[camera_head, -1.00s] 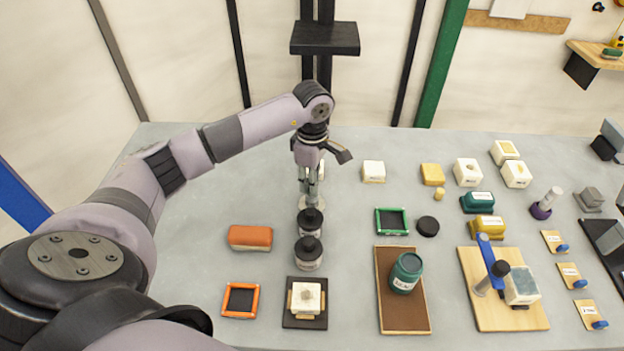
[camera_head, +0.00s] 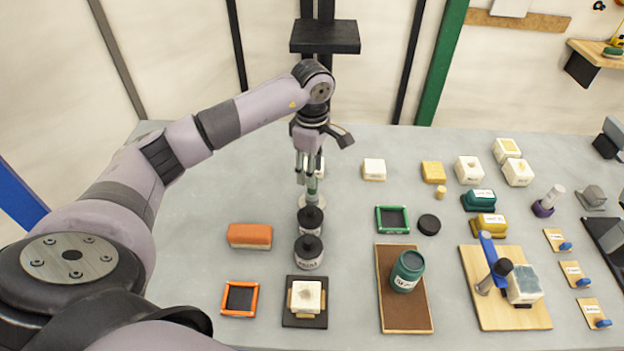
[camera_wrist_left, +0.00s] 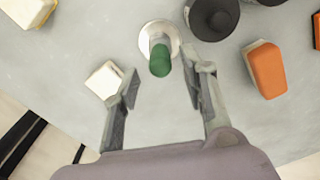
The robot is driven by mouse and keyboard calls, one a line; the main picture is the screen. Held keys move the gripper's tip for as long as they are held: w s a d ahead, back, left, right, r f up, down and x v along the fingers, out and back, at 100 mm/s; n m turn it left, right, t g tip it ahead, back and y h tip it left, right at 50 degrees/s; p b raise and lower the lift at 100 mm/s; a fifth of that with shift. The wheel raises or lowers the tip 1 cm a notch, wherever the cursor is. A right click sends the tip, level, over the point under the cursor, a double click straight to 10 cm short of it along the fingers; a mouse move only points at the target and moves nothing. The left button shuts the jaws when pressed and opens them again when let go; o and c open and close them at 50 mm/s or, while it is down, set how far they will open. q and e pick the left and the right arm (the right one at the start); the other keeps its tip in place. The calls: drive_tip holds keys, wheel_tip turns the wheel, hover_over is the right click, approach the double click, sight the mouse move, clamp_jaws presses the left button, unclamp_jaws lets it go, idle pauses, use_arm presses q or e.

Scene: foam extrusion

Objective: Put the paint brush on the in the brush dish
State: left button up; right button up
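My left gripper (camera_head: 307,176) is open above the back-left part of the table. In the left wrist view, the fingers (camera_wrist_left: 165,88) are wide apart with nothing between their tips. A green-ended upright handle (camera_wrist_left: 160,60), likely the paint brush, stands just beyond them. Its foot is at a pale round dish (camera_wrist_left: 147,29), likely the brush dish; its bristles are hidden. In the head view, the green end (camera_head: 312,185) shows under the fingers, above the pale dish (camera_head: 305,205). My right gripper is not in view.
Two black-topped jars (camera_head: 310,222) (camera_head: 308,254) stand just in front of the dish. An orange block (camera_head: 250,236) lies to the left. A small white block (camera_wrist_left: 103,80) is close to one finger. The back-left table surface is clear.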

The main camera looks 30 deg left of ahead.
use_arm(q)
wheel_tip(320, 180, up, 9)
drive_tip(key=b, duration=0.2)
drive_tip(key=shift+f, duration=0.1)
idle(0.4)
